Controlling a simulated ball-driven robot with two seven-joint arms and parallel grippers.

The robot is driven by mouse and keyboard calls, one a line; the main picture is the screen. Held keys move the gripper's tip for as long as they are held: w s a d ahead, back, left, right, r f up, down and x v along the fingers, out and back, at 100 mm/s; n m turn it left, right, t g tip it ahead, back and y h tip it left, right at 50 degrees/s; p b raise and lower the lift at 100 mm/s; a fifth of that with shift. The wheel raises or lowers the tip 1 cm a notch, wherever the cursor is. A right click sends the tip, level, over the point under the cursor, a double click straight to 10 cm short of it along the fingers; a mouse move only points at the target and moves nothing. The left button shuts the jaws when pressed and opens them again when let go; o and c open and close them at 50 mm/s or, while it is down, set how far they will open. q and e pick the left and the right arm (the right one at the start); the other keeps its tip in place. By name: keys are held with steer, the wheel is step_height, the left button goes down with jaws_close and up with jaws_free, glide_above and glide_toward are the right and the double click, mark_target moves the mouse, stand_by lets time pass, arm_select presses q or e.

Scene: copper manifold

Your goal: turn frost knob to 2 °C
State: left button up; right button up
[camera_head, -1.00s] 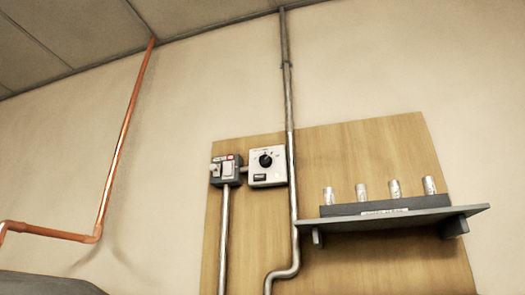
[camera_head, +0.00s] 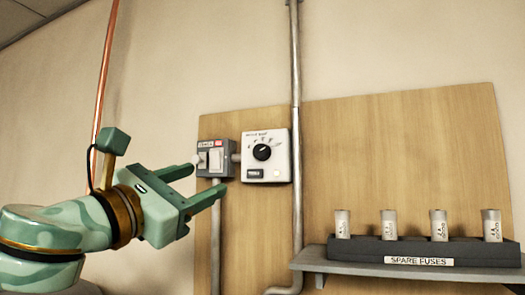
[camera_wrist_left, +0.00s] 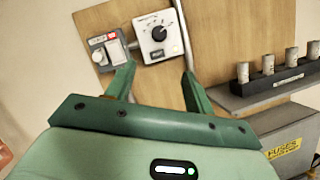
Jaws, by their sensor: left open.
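The frost knob (camera_head: 262,152) is a round black dial on a white control box (camera_head: 281,160) with marks around it, mounted on a wooden board. In the left wrist view the knob (camera_wrist_left: 159,34) shows above and between my fingers. The marks are too small to read. My left gripper (camera_head: 206,184) is open and empty, in front of and to the left of the box in the head view, apart from the knob. It also shows in the left wrist view (camera_wrist_left: 158,84). My right gripper is not in view.
A grey switch box (camera_head: 215,158) sits just left of the control box. A metal conduit (camera_head: 296,120) runs up close on its right. A shelf (camera_head: 415,271) with a rack of several spare fuses (camera_head: 388,223) stands at lower right. A copper pipe (camera_head: 104,90) is at left.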

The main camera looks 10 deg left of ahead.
arm_select(q)
steer(key=p, duration=0.3)
glide_toward(258, 154)
steer(key=p+x, duration=0.3)
steer(key=x, duration=0.5)
steer(key=shift+w+d+r, duration=0.1)
steer(key=shift+w, duration=0.1)
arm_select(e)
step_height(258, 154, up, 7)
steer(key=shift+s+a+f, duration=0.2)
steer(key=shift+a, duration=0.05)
arm_select(q)
steer(key=c, duration=1)
